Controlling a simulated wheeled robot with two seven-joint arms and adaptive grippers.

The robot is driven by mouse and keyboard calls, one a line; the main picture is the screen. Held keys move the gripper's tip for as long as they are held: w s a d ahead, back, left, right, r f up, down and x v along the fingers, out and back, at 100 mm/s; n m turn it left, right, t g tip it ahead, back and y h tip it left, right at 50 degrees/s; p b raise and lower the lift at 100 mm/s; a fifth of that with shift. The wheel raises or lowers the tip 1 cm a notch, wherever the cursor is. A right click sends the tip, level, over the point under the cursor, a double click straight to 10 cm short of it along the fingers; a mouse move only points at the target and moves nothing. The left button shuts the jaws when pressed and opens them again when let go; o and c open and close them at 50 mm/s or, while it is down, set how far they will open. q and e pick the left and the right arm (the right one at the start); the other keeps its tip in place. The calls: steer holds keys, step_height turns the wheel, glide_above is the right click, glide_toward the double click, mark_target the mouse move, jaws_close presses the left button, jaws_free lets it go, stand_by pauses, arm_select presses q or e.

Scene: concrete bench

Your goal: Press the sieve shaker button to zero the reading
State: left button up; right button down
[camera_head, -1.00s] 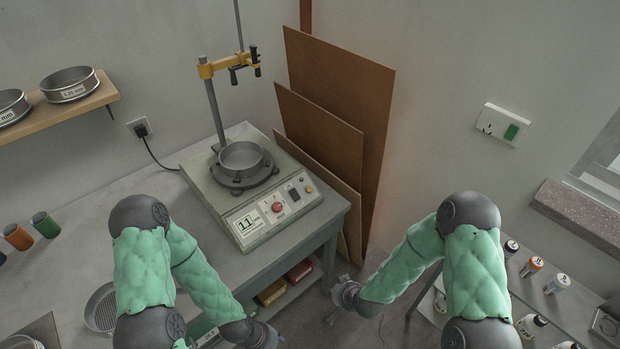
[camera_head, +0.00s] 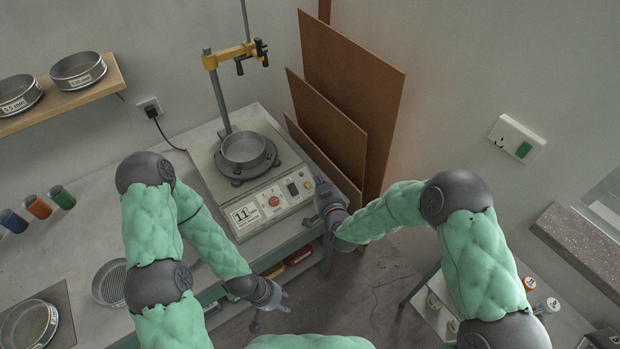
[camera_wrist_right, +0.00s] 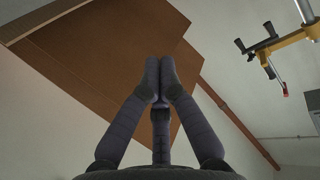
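The sieve shaker (camera_head: 205,165) stands on the grey bench with a round metal pan (camera_head: 244,150) on top. Its sloped front panel carries a display (camera_head: 243,214) reading about 11, a red button (camera_head: 273,201), a dark switch (camera_head: 292,189) and a small orange button (camera_head: 308,185). My right gripper (camera_head: 322,188) is just right of the panel's right end, close to the orange button; contact cannot be told. In the right wrist view its fingertips (camera_wrist_right: 160,65) are together and empty. My left gripper (camera_head: 272,308) hangs in front of the bench, fingers spread, empty.
Brown boards (camera_head: 350,95) lean on the wall behind my right gripper. A clamp stand (camera_head: 218,95) rises behind the shaker. Sieves sit on a shelf (camera_head: 105,95) at left. Coloured cups (camera_head: 38,207) and a loose sieve (camera_head: 110,283) lie on the bench. A side table stands at lower right.

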mark_target(308, 185)
steer(key=shift+w+r, duration=0.1)
steer(key=shift+r, duration=0.1)
steer(key=shift+w+a+f+b, duration=0.5)
steer(key=shift+w+f+b, duration=0.1)
steer(key=shift+f+b, duration=0.55)
steer(key=shift+w+a+f+b, duration=0.45)
steer(key=shift+w+f+b, duration=0.2)
steer(key=shift+f+b, duration=0.55)
steer(key=shift+w+a+f+b, duration=0.55)
steer(key=shift+f+b, duration=0.3)
steer(key=shift+f, duration=0.55)
steer(key=shift+w+f+b, duration=0.25)
steer(key=shift+f+b, duration=0.05)
steer(key=shift+b, duration=0.25)
